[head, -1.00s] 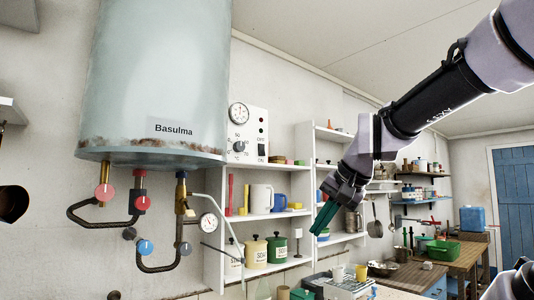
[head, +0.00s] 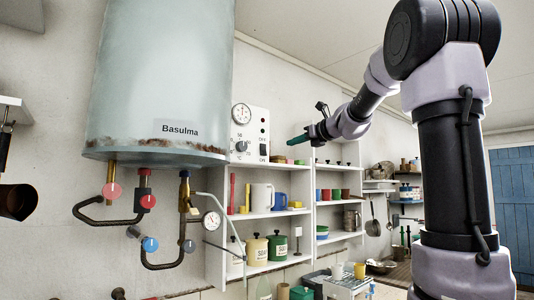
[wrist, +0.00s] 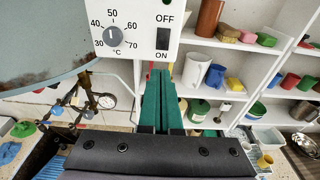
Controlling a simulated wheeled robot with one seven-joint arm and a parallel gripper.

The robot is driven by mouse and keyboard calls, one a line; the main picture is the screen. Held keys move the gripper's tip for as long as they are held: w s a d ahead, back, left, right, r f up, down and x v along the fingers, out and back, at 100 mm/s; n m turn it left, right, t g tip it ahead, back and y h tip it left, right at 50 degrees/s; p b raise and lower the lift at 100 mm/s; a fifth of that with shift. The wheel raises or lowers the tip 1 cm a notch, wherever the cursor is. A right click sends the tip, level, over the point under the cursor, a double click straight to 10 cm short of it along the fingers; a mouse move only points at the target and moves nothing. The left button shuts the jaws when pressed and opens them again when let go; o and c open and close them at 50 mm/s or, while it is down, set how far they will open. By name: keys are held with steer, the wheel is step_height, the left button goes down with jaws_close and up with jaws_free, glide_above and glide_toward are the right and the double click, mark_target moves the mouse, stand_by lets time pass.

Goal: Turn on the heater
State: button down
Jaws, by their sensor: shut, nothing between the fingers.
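The heater is a large pale tank (head: 160,70) labelled Basulma on the left wall. Its white control panel (head: 250,122) has a round gauge (head: 241,114), a temperature dial (head: 241,146) and a dark switch (head: 263,149) at the lower right. In the wrist view the switch (wrist: 163,39) sits between OFF above and ON below; I cannot tell which way it is pressed. The dial there (wrist: 113,37) points near 50. My gripper (head: 291,141) is shut and empty, right of the panel. Its green fingers (wrist: 161,74) point toward the switch from below, apparently apart from it.
Pipes with red and blue valves (head: 150,245) hang under the tank. White shelves (head: 280,213) with mugs, jars and pots stand below and right of the panel. The space right in front of the panel looks clear.

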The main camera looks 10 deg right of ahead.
glide_toward(264, 153)
steer(key=x, duration=0.7)
steer(key=shift+f, duration=0.1)
stand_by(0.5)
steer(key=v, duration=1)
steer(key=shift+s, duration=0.2)
steer(key=shift+d, duration=0.1)
